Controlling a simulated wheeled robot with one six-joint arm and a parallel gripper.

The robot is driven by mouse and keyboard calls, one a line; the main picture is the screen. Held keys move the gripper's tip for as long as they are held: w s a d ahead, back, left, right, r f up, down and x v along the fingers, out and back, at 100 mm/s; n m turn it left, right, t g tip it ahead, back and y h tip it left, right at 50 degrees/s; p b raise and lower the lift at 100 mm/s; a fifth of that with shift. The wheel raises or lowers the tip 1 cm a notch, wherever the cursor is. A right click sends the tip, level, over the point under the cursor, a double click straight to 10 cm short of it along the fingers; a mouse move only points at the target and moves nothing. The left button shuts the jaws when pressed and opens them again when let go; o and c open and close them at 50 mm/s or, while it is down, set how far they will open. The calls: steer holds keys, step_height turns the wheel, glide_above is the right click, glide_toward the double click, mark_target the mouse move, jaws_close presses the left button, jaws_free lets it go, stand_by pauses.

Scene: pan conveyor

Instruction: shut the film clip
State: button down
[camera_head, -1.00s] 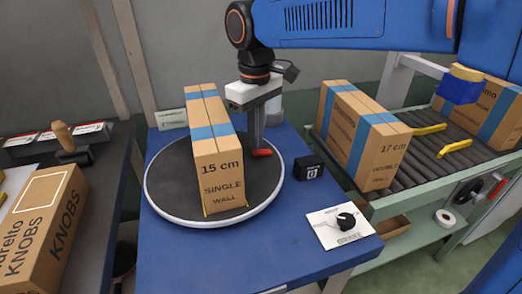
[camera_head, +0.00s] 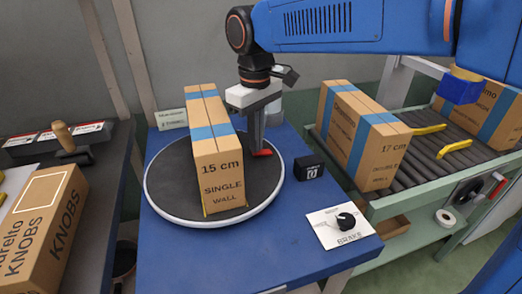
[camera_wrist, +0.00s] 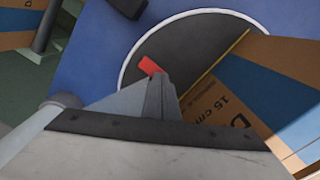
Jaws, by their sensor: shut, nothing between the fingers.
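A small red piece, which looks like the film clip (camera_head: 263,153), is at the right side of the round dark turntable (camera_head: 165,186), beside a carton (camera_head: 217,165) marked 15 cm single wall. The red piece also shows in the wrist view (camera_wrist: 149,66), right at my fingertips. My gripper (camera_head: 257,150) points down with its fingers closed and nothing between them. Its tips are at the red piece; I cannot tell whether they touch it. The fingers hide part of the red piece, and I cannot tell whether the clip is open or shut.
The carton stands close to the left of my fingers. A black block (camera_head: 309,168) and a brake dial plate (camera_head: 340,226) lie to the right on the blue table (camera_head: 225,262). A roller conveyor (camera_head: 408,170) with cartons stands at the right. The table's front is clear.

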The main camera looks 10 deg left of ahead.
step_height(320, 180, up, 7)
stand_by(1.2)
steer(key=shift+f, duration=0.1)
